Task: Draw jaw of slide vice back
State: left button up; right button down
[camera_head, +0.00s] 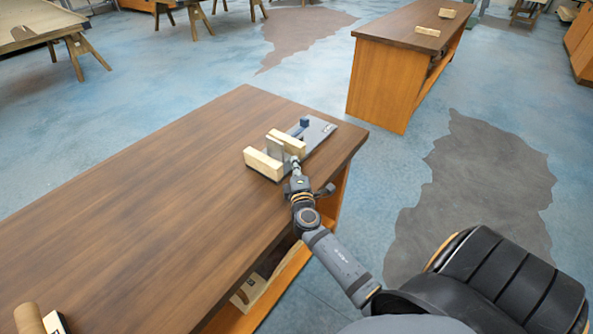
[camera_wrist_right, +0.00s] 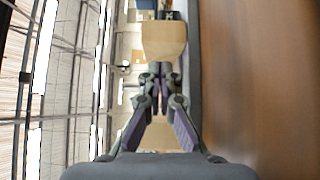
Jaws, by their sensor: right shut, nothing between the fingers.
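The slide vice (camera_head: 318,130) lies on the brown workbench near its right-hand corner, with a grey base plate and a blue part (camera_head: 304,122) towards its far end. It has two pale wooden jaw blocks, a near one (camera_head: 262,164) and a far one (camera_head: 290,142), with a gap between them. My right gripper (camera_head: 295,163) is shut and empty at the vice's right side, close to the gap between the blocks. In the right wrist view its fingertips (camera_wrist_right: 157,70) come together just below a wooden block (camera_wrist_right: 164,40); I cannot tell whether they touch it. My left gripper is out of view.
The workbench top (camera_head: 150,210) is clear to the left of the vice. A cylindrical wooden item (camera_head: 28,318) stands at the bottom left. A second bench (camera_head: 400,60) with small wooden blocks stands apart at the back, with open floor between.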

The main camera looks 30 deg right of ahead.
aim_at(312, 148)
jog(key=shift+x, duration=0.75)
jog(key=shift+w+d, duration=0.1)
jog(key=shift+w, duration=0.25)
jog(key=shift+w+d, duration=0.1)
jog(key=shift+w, duration=0.1)
jog(key=w+d+b, duration=0.1)
jog(key=d, duration=0.2)
jog(key=w+d+b, duration=0.1)
jog(key=d, duration=0.3)
jog(key=w+d+b, duration=0.1)
jog(key=d, duration=0.2)
jog(key=shift+w+d+f, duration=0.1)
jog(key=shift+w+d, duration=0.05)
jog(key=shift+w, duration=0.15)
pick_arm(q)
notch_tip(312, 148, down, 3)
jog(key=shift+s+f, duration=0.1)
pick_arm(e)
jog(key=shift+r, duration=0.4)
